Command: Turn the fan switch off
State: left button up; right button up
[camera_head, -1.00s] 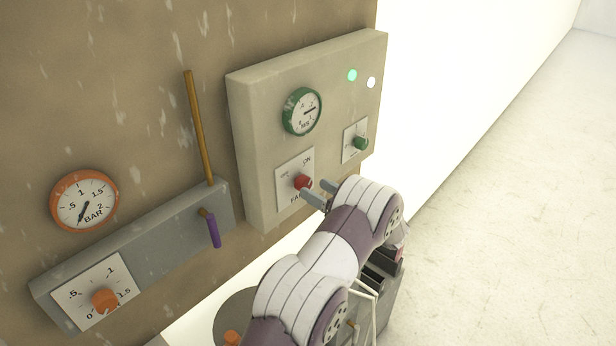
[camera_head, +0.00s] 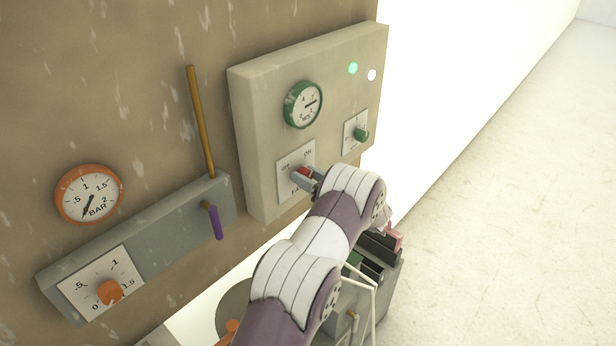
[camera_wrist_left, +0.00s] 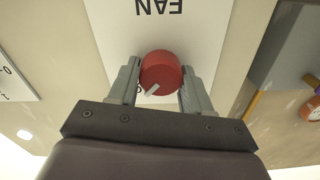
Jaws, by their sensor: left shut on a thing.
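The fan switch is a red round knob (camera_head: 303,171) on a white plate (camera_head: 285,188) on the beige control box, marked OFF at upper left, ON at upper right and FAN below. My left gripper (camera_head: 306,177) is at the knob and partly hides it. In the left wrist view the knob (camera_wrist_left: 163,70) sits between my two fingers, which are shut on it. Its white pointer (camera_wrist_left: 152,89) points to lower left in that upside-down view, toward the ON side. My right gripper is not in view.
The box (camera_head: 250,120) also bears a green-rimmed gauge (camera_head: 303,104), a green knob (camera_head: 361,134), a lit green lamp (camera_head: 353,68) and a white lamp (camera_head: 372,75). At left are an orange gauge (camera_head: 89,194), an orange knob (camera_head: 111,292) and a purple-handled lever (camera_head: 215,222).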

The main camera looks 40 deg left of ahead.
pick_arm(q)
jog(key=shift+n+b, duration=0.3)
jog(key=shift+b, duration=0.15)
jog(key=n+b, duration=0.7)
jog(key=b, duration=0.4)
jog(key=n+b, duration=0.8)
jog(key=b, duration=0.2)
jog(key=shift+s+f+b, duration=0.15)
jog(key=shift+f+b, duration=0.05)
jog(key=shift+b, duration=0.15)
jog(key=shift+r+n+b, duration=0.15)
jog(key=shift+n+b, duration=0.75)
jog(key=shift+n, duration=0.1)
jog(key=shift+c, duration=0.2)
jog(key=o, duration=0.8)
jog(key=shift+o, duration=1.2)
jog(key=shift+s+r, duration=0.1)
jog(key=shift+s, duration=0.05)
